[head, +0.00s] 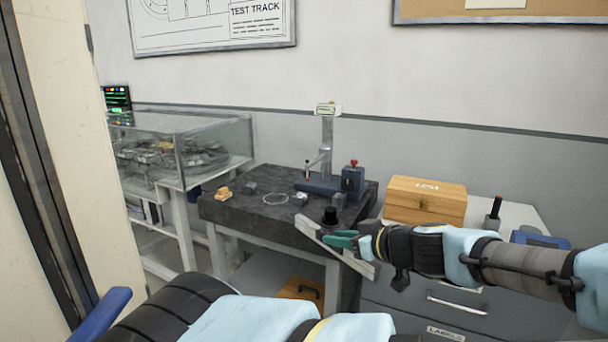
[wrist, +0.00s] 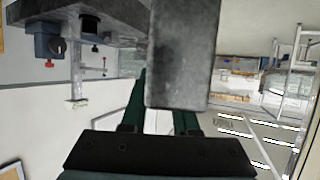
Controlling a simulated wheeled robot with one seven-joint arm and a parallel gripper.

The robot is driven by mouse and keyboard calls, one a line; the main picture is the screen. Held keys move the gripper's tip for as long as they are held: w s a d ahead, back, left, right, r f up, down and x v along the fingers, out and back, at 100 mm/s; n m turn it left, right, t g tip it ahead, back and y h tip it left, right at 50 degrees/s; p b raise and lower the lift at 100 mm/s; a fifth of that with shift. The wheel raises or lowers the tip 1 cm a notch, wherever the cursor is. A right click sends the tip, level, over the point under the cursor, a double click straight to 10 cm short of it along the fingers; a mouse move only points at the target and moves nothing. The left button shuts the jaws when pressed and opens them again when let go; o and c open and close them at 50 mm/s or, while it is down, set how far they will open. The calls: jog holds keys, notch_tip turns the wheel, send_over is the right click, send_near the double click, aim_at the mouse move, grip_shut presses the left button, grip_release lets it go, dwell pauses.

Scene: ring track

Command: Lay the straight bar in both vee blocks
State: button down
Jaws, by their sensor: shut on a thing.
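My gripper (head: 343,240) is shut on the straight bar (head: 307,222), a long flat grey piece held slanting in front of the right front edge of the dark granite table (head: 235,212). In the wrist view the bar (wrist: 183,60) sticks out from between the green fingers of my gripper (wrist: 158,105), its near end close to the camera. Two small grey pieces lie on the table top, one toward the left (head: 249,187) and one near the middle (head: 300,199). They may be the vee blocks, but they are too small to tell.
A height gauge (head: 327,150) and a blue block with a red knob (head: 352,180) stand at the table's back. A tan piece (head: 222,193), a thin ring (head: 275,199) and a black knob (head: 330,215) are also there. A wooden box (head: 425,200) stands right.

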jog(key=shift+s+a+f, duration=0.1)
jog(key=shift+a, duration=0.05)
jog(key=shift+m+t+h, duration=0.6)
jog(key=shift+m+h, duration=0.2)
jog(key=shift+m, duration=0.1)
jog(key=w+a+f, duration=0.1)
jog(key=w+f, duration=0.1)
jog(key=w+a+f, duration=0.1)
jog(key=w+f, duration=0.1)
jog(key=w+a+f, duration=0.1)
jog(key=w+f, duration=0.1)
jog(key=shift+w, duration=0.3)
jog(key=w+a+f+m+t+h, duration=0.1)
jog(key=w+a+f+m+h, duration=0.2)
jog(key=a+f, duration=0.3)
jog(key=w+a+f+m+t+h, duration=0.1)
jog(key=w+a+f+m+h, duration=0.2)
jog(key=a+f, duration=0.35)
jog(key=s+a+f, duration=0.1)
jog(key=s, duration=0.7)
jog(key=shift+s+a+f, duration=0.25)
jog(key=shift+s+a, duration=0.1)
jog(key=shift+a, duration=0.05)
jog(key=shift+d, duration=0.1)
jog(key=shift+n, duration=0.3)
